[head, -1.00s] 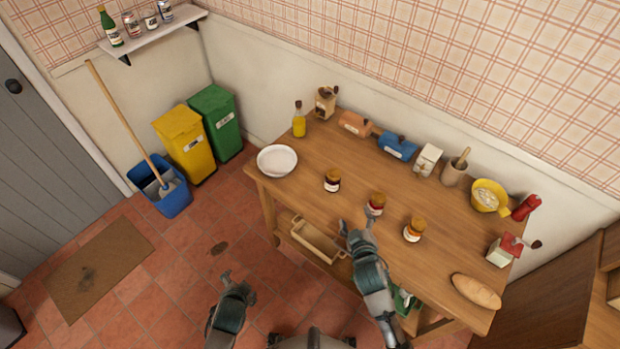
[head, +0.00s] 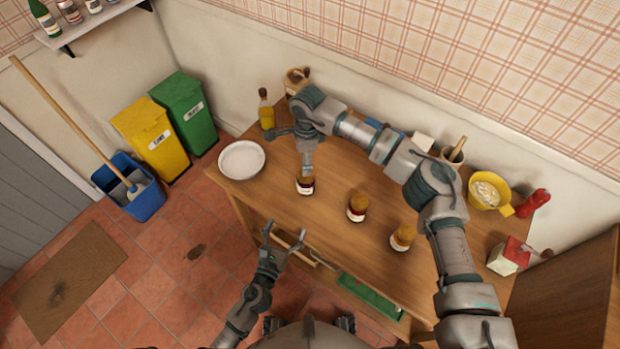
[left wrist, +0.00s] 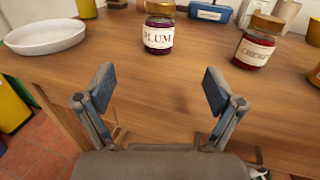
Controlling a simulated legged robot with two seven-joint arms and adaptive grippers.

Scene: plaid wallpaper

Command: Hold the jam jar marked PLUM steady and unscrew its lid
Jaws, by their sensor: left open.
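The jam jar marked PLUM (head: 305,188) stands upright on the wooden table, near its front left. In the left wrist view the PLUM jar (left wrist: 158,36) shows a readable label, and its lid is cut by the top edge. My left gripper (head: 285,231) is open and empty at the table's front edge, short of the jar. Its spread fingers (left wrist: 160,88) point towards the jar in the left wrist view. My right gripper (head: 292,151) is open, its fingers spread, just behind and above the jar. One finger overlaps the lid; I cannot tell whether it touches.
Two more jars, a middle one (head: 356,209) and a right one (head: 403,237), stand to the right. A white dish (head: 242,160) is to the left, an oil bottle (head: 266,113) behind. My right arm crosses over the table's back half.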

